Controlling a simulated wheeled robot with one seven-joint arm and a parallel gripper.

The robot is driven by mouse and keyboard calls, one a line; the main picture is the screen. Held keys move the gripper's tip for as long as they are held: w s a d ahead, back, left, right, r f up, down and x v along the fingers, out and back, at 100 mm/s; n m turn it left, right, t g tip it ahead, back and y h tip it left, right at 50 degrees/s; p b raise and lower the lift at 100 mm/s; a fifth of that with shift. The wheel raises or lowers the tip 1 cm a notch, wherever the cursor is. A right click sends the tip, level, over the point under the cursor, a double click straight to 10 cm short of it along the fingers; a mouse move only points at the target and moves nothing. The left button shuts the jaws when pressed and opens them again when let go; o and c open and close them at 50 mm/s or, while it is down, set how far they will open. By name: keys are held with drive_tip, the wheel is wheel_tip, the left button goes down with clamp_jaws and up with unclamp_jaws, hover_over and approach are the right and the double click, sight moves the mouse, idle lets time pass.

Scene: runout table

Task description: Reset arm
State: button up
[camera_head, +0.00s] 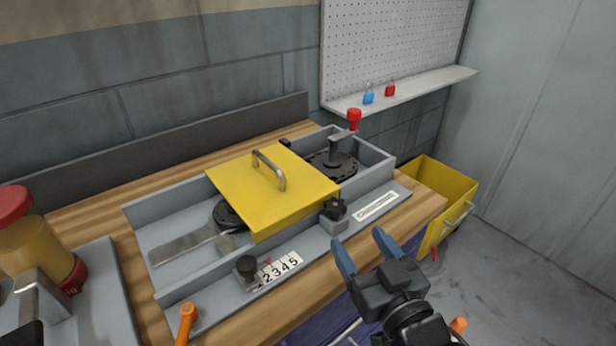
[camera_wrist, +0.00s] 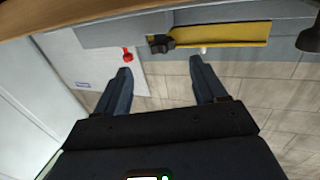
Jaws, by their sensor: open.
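My gripper (camera_head: 363,258) is open and empty, with its two blue fingers spread apart. In the head view it is at the lower right, in front of the table's front edge and apart from the grey runout fixture (camera_head: 381,202). In the wrist view the gripper (camera_wrist: 163,78) shows both fingers with nothing between them. My arm runs down out of the picture at the bottom right, so most of it is hidden.
A yellow cover (camera_head: 235,185) with a metal handle lies across the fixture. An orange lever (camera_head: 186,322) sticks up at the front left. A yellow bin (camera_head: 440,190) stands right of the table. A shelf (camera_head: 432,88) holds blue and red padlocks. Floor at right is clear.

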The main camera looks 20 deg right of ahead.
drive_tip(key=s+g, duration=0.3)
drive_tip(key=s, duration=2.9)
drive_tip(key=shift+d, duration=0.3)
